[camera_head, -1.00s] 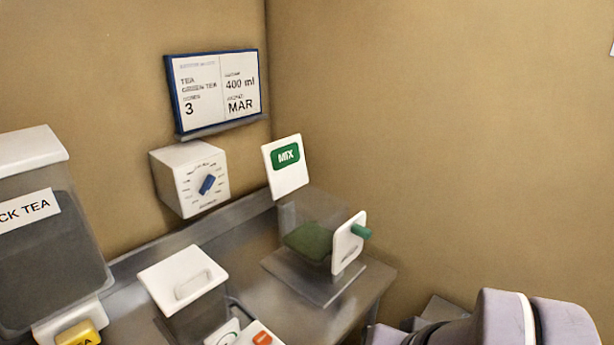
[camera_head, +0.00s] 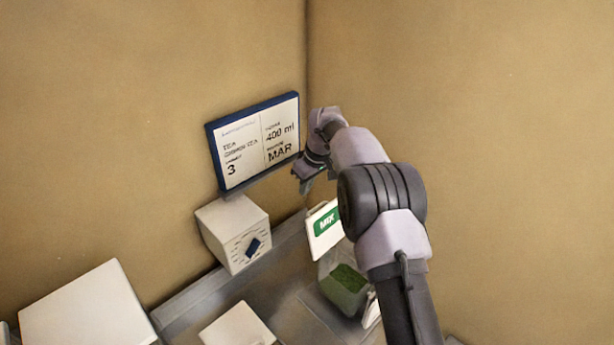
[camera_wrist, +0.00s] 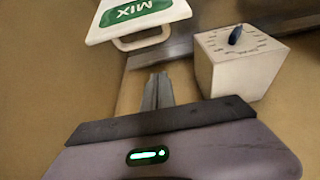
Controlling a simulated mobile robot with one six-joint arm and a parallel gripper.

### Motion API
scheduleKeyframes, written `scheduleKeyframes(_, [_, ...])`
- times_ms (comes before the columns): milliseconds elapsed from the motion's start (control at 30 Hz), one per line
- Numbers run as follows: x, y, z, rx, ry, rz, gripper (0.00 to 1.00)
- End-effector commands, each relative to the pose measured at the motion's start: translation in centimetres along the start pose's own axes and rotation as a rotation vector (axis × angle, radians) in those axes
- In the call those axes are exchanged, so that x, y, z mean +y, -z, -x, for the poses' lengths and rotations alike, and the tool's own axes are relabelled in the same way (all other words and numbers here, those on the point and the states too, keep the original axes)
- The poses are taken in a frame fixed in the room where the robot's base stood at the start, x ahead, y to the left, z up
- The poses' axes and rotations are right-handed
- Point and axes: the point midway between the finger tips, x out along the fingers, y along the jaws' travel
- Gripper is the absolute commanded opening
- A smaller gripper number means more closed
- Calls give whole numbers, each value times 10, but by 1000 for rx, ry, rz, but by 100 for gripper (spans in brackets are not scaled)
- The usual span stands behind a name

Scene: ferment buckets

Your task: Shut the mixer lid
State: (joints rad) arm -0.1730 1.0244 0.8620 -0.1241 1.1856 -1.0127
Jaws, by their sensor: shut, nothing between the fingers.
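The mixer lid (camera_head: 322,232), white with a green MIX label, stands raised at the back of the mixer. The clear mixer body (camera_head: 343,285) holds green stuff, and my arm hides its right part. In the wrist view the lid (camera_wrist: 142,30) is at the top, with a white loop handle on its near edge. My gripper (camera_head: 303,180) is above and behind the lid near the wall sign. It is shut and empty, with its fingers (camera_wrist: 157,92) apart from the lid.
The white dial box (camera_head: 235,232) with a blue knob is left of the lid; it also shows in the wrist view (camera_wrist: 237,70). A blue-framed sign (camera_head: 255,142) hangs close to my gripper. White-topped containers (camera_head: 88,310) stand at the lower left.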

Motion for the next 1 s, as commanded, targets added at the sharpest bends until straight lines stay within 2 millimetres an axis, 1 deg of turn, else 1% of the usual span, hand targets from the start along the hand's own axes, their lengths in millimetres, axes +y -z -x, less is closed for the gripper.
scheduleKeyframes(100, [0,0,-25,-1,2,-2,0])
scheduleKeyframes(267, [0,0,-58,-1,1,-2,0])
scheduleKeyframes(300, [1,-8,-51,0,1,-4,0])
scheduleKeyframes(333, [0,-12,-48,0,0,-4,0])
scheduleKeyframes(400, [0,-22,-45,0,0,-4,0])
scheduleKeyframes(533, [0,-34,-42,1,0,-3,0])
scheduleKeyframes(667, [0,-38,-42,1,0,-3,0])
scheduleKeyframes(1000, [0,-38,-43,6,0,-4,0])
